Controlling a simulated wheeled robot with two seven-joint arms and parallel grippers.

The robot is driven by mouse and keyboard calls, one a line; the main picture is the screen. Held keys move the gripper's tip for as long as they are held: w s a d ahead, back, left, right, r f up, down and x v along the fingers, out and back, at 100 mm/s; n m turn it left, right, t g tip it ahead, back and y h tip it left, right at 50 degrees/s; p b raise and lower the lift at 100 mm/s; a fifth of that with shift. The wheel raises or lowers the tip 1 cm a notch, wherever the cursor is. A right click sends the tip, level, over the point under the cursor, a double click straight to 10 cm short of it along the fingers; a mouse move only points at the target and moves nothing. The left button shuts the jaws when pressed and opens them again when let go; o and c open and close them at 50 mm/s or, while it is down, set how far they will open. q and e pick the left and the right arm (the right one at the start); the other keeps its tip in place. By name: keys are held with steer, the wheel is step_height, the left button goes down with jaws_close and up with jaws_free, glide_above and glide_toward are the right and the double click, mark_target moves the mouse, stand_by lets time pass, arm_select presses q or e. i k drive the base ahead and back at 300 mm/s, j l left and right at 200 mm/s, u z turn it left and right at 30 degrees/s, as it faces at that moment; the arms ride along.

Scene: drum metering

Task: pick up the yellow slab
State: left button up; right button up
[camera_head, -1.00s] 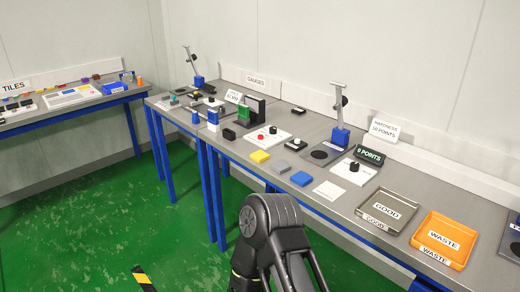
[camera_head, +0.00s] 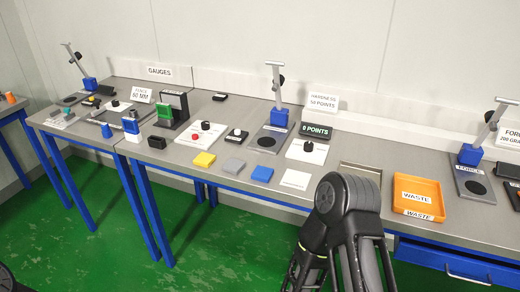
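The yellow slab (camera_head: 204,160) lies flat on the grey workbench (camera_head: 180,182), near its front edge. A grey slab (camera_head: 234,165) and a blue slab (camera_head: 262,173) lie in a row to its right. A black arm link of mine rises at the lower right and covers part of the bench and the GOOD tray. Neither gripper's fingers show in the view. Nothing touches the yellow slab.
A white plate with red and black knobs (camera_head: 201,134) sits behind the slab. A black block (camera_head: 157,142) and a green gauge (camera_head: 165,114) stand to its left. A white square (camera_head: 295,179) lies right of the blue slab. The orange WASTE tray (camera_head: 418,191) is farther right.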

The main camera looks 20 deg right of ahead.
mark_target(204, 160)
steer(key=i+j+z, duration=0.15)
steer(key=z, duration=0.25)
steer(key=i+j+z, duration=0.1)
steer(key=j+z, duration=1.35)
steer(key=z, duration=0.15)
